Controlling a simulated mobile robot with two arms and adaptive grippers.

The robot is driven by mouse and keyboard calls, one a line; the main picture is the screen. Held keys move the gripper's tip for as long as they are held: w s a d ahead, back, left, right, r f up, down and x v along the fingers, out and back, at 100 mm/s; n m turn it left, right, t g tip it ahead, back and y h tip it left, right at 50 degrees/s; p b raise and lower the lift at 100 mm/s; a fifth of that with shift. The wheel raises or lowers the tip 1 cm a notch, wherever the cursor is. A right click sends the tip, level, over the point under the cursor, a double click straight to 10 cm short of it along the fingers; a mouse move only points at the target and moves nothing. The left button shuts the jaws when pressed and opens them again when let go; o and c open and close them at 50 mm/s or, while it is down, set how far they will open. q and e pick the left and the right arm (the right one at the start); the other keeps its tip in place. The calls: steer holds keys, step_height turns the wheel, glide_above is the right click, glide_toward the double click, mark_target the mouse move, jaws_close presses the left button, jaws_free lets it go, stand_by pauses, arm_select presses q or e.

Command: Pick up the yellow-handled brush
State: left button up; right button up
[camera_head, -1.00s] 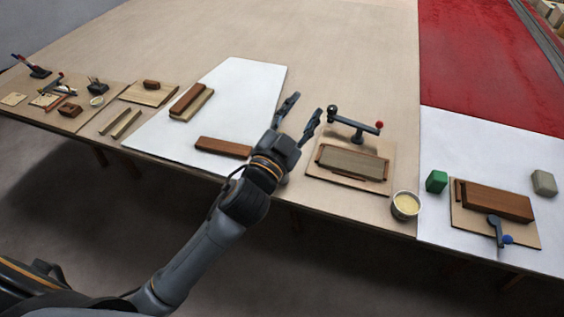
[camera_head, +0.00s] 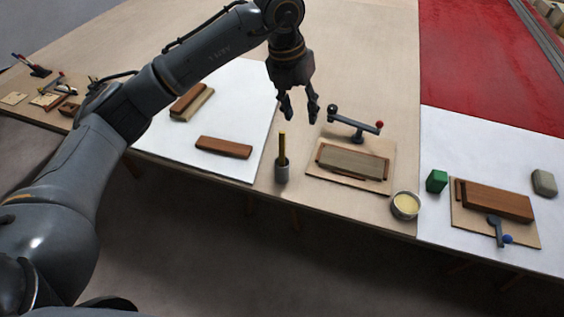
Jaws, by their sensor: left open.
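The brush's lower end is hidden inside the cup. My left gripper (camera_head: 299,119) is open and empty, fingers pointing down, above and slightly behind the handle in the picture. It appears apart from the handle. My right gripper is not in view.
A board with a wooden block (camera_head: 352,162) and a red-knobbed clamp (camera_head: 356,125) stand just right of the cup. A brown block (camera_head: 223,147) lies on the white sheet to the left. A bowl (camera_head: 405,205) sits near the front edge.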

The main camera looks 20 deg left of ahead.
arm_select(q)
steer(key=n+y, duration=0.1)
steer(key=y, duration=0.1)
glide_toward(282, 133)
steer(key=f, duration=0.2)
steer(key=f+p, duration=0.1)
steer(key=w+f, duration=0.1)
steer(key=f, duration=0.1)
steer(key=shift+f, duration=1)
steer(key=f+p, duration=0.1)
steer(key=f, duration=0.1)
steer(key=f+p, duration=0.1)
steer(key=f, duration=0.1)
steer(key=shift+w, duration=0.2)
steer(key=shift+w+f, duration=0.1)
steer(key=shift+f, duration=0.5)
jaws_close()
